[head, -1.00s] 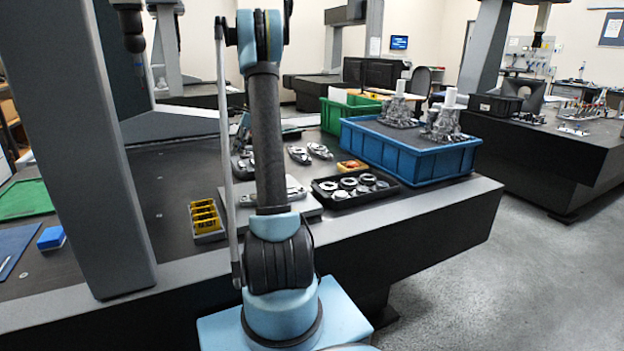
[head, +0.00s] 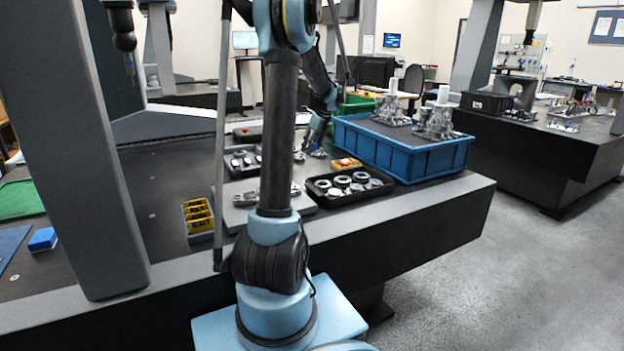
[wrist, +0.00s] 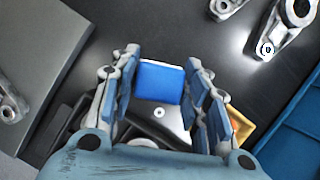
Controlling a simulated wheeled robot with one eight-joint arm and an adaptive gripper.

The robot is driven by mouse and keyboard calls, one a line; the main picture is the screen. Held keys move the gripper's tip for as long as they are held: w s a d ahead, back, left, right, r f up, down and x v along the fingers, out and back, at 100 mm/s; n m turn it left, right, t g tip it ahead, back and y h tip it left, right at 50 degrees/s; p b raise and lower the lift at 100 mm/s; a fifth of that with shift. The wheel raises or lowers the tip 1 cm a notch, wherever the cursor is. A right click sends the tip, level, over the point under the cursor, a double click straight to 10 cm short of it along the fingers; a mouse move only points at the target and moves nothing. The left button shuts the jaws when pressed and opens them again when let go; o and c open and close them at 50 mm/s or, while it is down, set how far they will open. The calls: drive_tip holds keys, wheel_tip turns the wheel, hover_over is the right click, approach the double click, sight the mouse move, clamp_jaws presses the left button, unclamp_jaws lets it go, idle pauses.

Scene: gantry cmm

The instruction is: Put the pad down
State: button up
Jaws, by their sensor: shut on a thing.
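My gripper (wrist: 160,92) is shut on a small blue pad (wrist: 160,82), which sits between the two fingers in the wrist view. Its upper edge shows a thin pale strip. Dark table surface shows around it; I cannot tell whether it touches the table. In the head view my gripper (head: 318,142) hangs over the gantry table, left of the blue crate (head: 405,160) and behind the black tray of rings (head: 318,199). The held pad cannot be made out there. Another small blue block (head: 43,239) lies at the far left.
A small orange tray (head: 346,163) is close to my gripper, and it also shows in the wrist view (wrist: 243,137). Metal castings (wrist: 290,22) lie beyond the fingers. A grey plate (wrist: 40,60) lies to the left. Dark table between plate and castings is clear.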

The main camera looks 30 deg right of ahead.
drive_tip(key=shift+s+d+f, duration=0.1)
drive_tip(key=shift+s+d, duration=0.2)
drive_tip(key=shift+f, duration=4.9)
drive_tip(key=o, duration=1.1)
drive_tip(key=shift+f, duration=0.1)
